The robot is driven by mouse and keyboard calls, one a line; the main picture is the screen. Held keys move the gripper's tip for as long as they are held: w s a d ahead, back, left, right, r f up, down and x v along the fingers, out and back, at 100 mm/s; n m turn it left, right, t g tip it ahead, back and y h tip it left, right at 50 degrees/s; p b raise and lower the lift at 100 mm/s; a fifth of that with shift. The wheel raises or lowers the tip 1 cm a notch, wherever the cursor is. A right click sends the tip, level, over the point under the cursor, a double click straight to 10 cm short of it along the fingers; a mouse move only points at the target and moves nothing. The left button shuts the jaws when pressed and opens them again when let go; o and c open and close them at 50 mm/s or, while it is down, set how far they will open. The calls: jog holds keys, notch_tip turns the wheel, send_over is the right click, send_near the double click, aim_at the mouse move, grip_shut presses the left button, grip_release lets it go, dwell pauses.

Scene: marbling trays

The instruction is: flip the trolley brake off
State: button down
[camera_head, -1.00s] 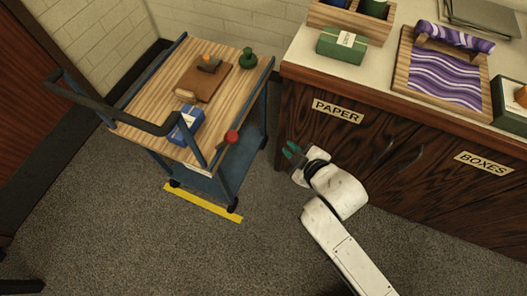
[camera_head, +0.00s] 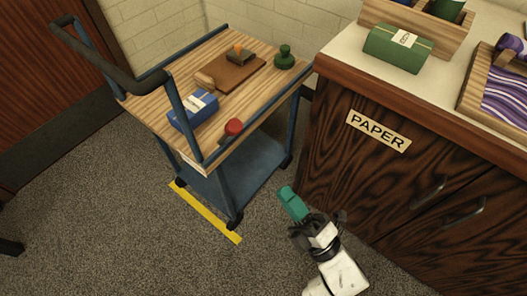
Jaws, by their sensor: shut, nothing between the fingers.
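The trolley (camera_head: 245,178) has a blue frame, a wooden top and a lower blue shelf, and stands at left centre against the wall corner. A red knob (camera_head: 233,126) on a short stem, likely the brake lever, sits at the trolley's near edge by a corner post. My gripper (camera_head: 290,203) has teal fingers, shut and empty. It is over the floor, to the lower right of the red knob and apart from the trolley. The lower end of the lever is hard to make out.
The trolley top carries a blue box (camera_head: 193,110), a brown board (camera_head: 233,74) and a green stamp-like piece (camera_head: 284,57). A dark wood cabinet (camera_head: 350,165) labelled PAPER stands close on the right. A yellow floor strip (camera_head: 205,213) lies by the wheels. Carpet in front is clear.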

aim_at(226, 135)
jog(key=shift+s, duration=0.2)
jog(key=x, duration=1.4)
jog(key=shift+p, duration=0.3)
jog(key=shift+r, duration=0.1)
